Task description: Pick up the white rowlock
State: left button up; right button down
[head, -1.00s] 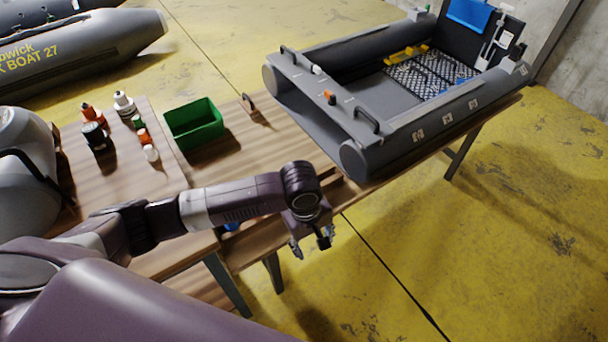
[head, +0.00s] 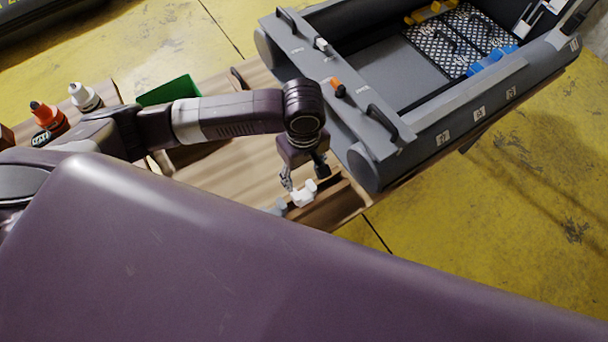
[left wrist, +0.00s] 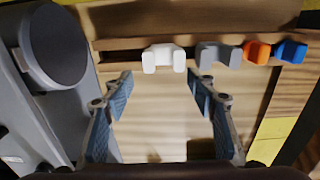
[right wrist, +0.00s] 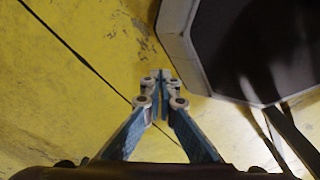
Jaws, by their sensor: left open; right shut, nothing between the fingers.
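The white rowlock (left wrist: 164,58) sits in a row at the wooden strip in the left wrist view, ahead of my open left gripper (left wrist: 162,82) and roughly between its fingertips. The fingers do not touch it. In the head view the white rowlock (head: 303,192) shows just below my left gripper (head: 304,178). A grey rowlock (left wrist: 218,55) stands to its right in the wrist view, then an orange one (left wrist: 257,52) and a blue one (left wrist: 291,51). My right gripper (right wrist: 159,76) is shut and empty over the yellow floor; it is not in the head view.
A grey inflatable boat (head: 390,70) lies on the table right of my left gripper, its tube end close by. A green bin (head: 170,91) and bottles (head: 86,97) stand at the left. A dark-faced grey object (right wrist: 255,45) is near my right gripper.

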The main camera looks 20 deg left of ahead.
aim_at(304, 196)
pick_arm(q)
jog(key=f, duration=0.1)
jog(key=s+f, duration=0.1)
jog(key=f, duration=0.2)
jog(key=shift+s+d, duration=0.2)
jog(key=shift+d, duration=0.05)
notch_tip(304, 196, down, 2)
jog(key=shift+w+f, duration=0.1)
jog(key=shift+f, duration=0.35)
jog(key=c, duration=0.6)
jog(key=shift+c, duration=1.3)
jog(key=shift+r, duration=0.2)
pick_arm(e)
jog(key=s, duration=0.2)
jog(key=s+d, duration=0.1)
jog(key=s, duration=0.1)
jog(key=shift+d+r, duration=0.15)
jog(key=shift+d, duration=0.05)
